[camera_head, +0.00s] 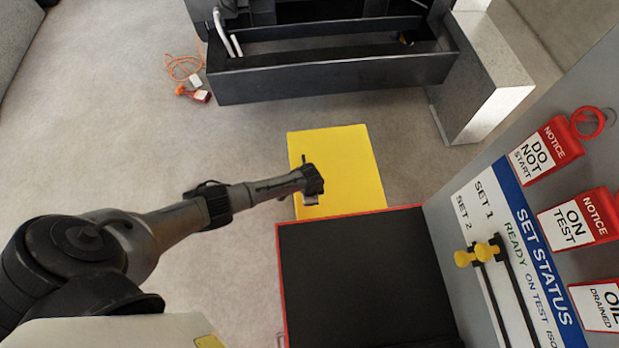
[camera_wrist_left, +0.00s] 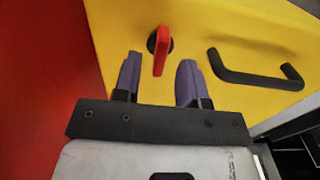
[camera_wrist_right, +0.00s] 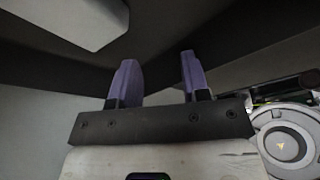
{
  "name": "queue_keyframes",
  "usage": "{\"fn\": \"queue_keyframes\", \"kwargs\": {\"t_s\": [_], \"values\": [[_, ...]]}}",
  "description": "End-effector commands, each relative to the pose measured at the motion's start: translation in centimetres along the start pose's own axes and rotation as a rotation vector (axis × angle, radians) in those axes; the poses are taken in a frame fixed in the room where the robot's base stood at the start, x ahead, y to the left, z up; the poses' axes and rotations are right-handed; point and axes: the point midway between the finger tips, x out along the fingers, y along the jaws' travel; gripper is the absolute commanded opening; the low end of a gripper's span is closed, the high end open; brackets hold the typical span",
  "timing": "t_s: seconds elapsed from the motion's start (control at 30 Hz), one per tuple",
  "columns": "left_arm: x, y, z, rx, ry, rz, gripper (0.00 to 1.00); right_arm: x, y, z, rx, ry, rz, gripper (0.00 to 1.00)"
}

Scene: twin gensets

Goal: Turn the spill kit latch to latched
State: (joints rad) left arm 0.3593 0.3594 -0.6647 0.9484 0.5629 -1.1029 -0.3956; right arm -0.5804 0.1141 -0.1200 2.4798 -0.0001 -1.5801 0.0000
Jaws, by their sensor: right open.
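The yellow spill kit box (camera_head: 352,165) stands on the floor beyond the red-edged black surface in the head view. In the left wrist view its yellow face (camera_wrist_left: 215,30) carries a red latch handle (camera_wrist_left: 162,50) on a dark round pivot and a black bar handle (camera_wrist_left: 255,78). The latch handle points roughly downward in that picture. My left gripper (camera_head: 310,198) is at the box; its open fingers (camera_wrist_left: 158,80) lie on either side of the latch's lower end, with no clear contact. My right gripper (camera_wrist_right: 158,75) is open and empty, outside the head view.
A red panel (camera_wrist_left: 45,90) is left of the box face. A status board (camera_head: 510,240) with yellow knobs and hanging notice tags stands at right. A dark tray frame (camera_head: 335,75) and a grey block (camera_head: 485,95) lie behind. Open floor (camera_head: 200,130) is at left.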

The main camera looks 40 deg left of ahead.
Motion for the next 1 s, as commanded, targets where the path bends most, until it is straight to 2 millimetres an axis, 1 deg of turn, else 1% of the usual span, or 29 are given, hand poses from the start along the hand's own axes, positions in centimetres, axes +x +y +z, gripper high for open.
{"fn": "queue_keyframes", "kwargs": {"t_s": [0.03, 0.2, 0.4, 0.5, 0.7, 1.0], "values": [[-1.6, -0.1, -0.1, 0.002, 0.004, -0.002, 0.38, -0.8, 0.0, -0.3, -0.001, 0.0, 0.0, 0.43], [-5.0, 0.0, 0.0, 0.003, 0.002, -0.001, 0.38, -1.9, 0.2, -0.6, -0.004, 0.0, 0.003, 0.43], [-8.3, -0.1, 0.0, 0.002, 0.001, -0.002, 0.38, -2.7, 0.4, -0.8, -0.01, -0.001, 0.007, 0.43], [-9.5, 0.0, 0.0, 0.002, 0.001, -0.001, 0.38, -3.0, 0.4, -0.9, -0.01, -0.001, 0.008, 0.43], [-10.8, 0.0, 0.0, 0.001, 0.0, -0.001, 0.38, -3.2, 0.4, -1.0, -0.01, -0.001, 0.007, 0.43], [-11.1, 0.0, 0.0, 0.001, 0.0, 0.0, 0.38, -3.2, 0.2, -1.0, -0.004, 0.0, 0.003, 0.43]]}}
